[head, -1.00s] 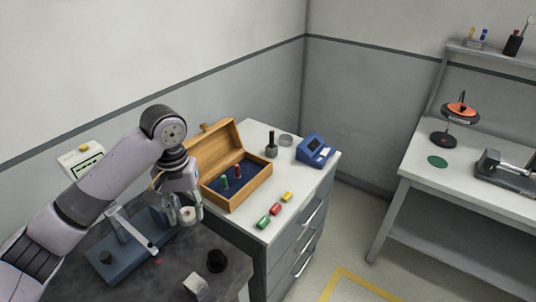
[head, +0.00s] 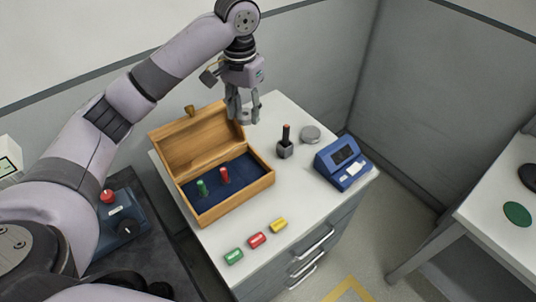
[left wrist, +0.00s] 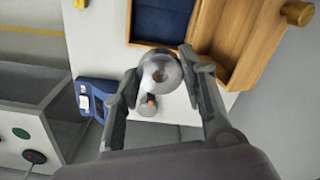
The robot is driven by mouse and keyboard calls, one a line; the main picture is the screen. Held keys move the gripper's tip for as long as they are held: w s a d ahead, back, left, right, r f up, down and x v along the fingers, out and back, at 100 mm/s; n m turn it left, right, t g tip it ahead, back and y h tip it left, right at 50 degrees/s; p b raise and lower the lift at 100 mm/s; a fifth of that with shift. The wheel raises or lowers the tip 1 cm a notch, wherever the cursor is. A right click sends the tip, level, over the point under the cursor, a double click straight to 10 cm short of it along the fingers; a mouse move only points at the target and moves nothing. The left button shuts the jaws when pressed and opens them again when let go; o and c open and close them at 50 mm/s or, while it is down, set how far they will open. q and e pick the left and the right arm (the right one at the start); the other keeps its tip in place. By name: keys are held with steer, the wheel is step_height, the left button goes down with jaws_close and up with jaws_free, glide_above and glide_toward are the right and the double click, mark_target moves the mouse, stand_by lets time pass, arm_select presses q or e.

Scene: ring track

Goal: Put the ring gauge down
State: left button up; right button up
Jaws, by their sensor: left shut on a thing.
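My left gripper (head: 243,112) is shut on the ring gauge. It hangs above the white cabinet top, behind the right part of the open wooden box (head: 224,198). The ring appears raised, clear of the cabinet top. My right gripper is out of view.
The box holds a green and a red plug on blue lining. Green, red (head: 257,240) and yellow blocks lie in front.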

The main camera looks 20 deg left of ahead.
arm_select(q)
step_height(320, 180, down, 9)
steer(key=s+p, duration=0.1)
glide_above(248, 169)
step_height(248, 169, down, 6)
steer(key=shift+d+f+p, duration=0.1)
steer(key=shift+f+p, duration=0.15)
steer(key=shift+p, duration=0.2)
step_height(248, 169, down, 4)
steer(key=shift+p, duration=0.3)
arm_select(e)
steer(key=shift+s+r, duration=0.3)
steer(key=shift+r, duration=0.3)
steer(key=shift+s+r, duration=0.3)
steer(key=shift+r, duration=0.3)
arm_select(q)
steer(key=shift+f, duration=0.15)
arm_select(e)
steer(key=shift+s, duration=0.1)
arm_select(q)
steer(key=o, duration=1)
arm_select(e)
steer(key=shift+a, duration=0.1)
